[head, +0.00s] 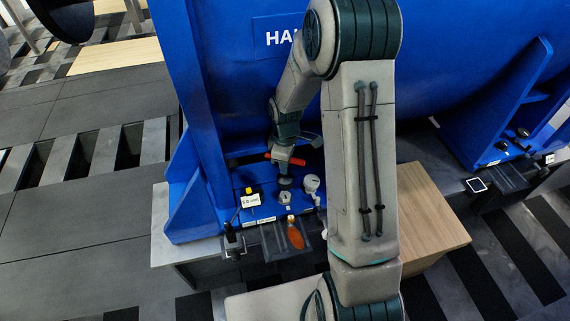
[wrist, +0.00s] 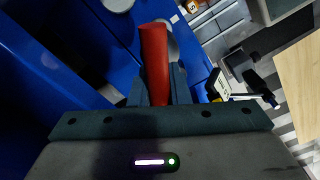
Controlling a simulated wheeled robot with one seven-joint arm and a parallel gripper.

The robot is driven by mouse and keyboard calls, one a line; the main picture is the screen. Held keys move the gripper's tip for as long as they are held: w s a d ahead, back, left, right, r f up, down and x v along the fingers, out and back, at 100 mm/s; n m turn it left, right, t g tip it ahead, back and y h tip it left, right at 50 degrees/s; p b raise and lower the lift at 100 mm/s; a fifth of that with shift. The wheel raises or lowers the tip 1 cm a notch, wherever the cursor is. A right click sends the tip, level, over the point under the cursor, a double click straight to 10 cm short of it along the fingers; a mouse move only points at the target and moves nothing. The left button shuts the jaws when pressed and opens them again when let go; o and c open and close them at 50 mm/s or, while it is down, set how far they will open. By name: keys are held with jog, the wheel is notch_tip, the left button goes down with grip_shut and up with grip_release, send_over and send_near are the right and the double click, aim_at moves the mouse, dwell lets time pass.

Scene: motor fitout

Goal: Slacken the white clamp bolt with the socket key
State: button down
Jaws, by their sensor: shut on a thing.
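My gripper (head: 284,152) is shut on the red crossbar handle of the socket key (head: 288,160), above the foot of the blue housing. The wrist view shows the red handle (wrist: 154,62) standing between the two fingers (wrist: 158,88). Below the handle in the head view is a dark round piece; I cannot tell whether the key's socket is seated on anything. A white round-topped bolt (head: 311,184) stands just right of it on the blue foot. A smaller pale fitting (head: 285,198) is in front. I cannot tell for certain which one is the clamp bolt.
A white label reading 1.8 mm (head: 251,201) stands at the left of the foot, also seen in the wrist view (wrist: 218,86). The large blue housing (head: 225,70) rises close behind. A wooden top (head: 432,215) lies to the right.

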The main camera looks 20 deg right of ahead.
aim_at(285, 177)
jog(key=m, duration=0.5)
jog(key=shift+m, duration=0.4)
jog(key=shift+f+b, duration=2.1)
jog(key=shift+f, duration=0.7)
jog(key=shift+f+b, duration=0.9)
jog(key=shift+f, duration=0.5)
jog(key=shift+n+p, duration=0.4)
jog(key=shift+n, duration=1)
jog(key=shift+r+n+p, duration=0.15)
jog(key=shift+n+p, duration=0.35)
jog(key=shift+n, duration=0.9)
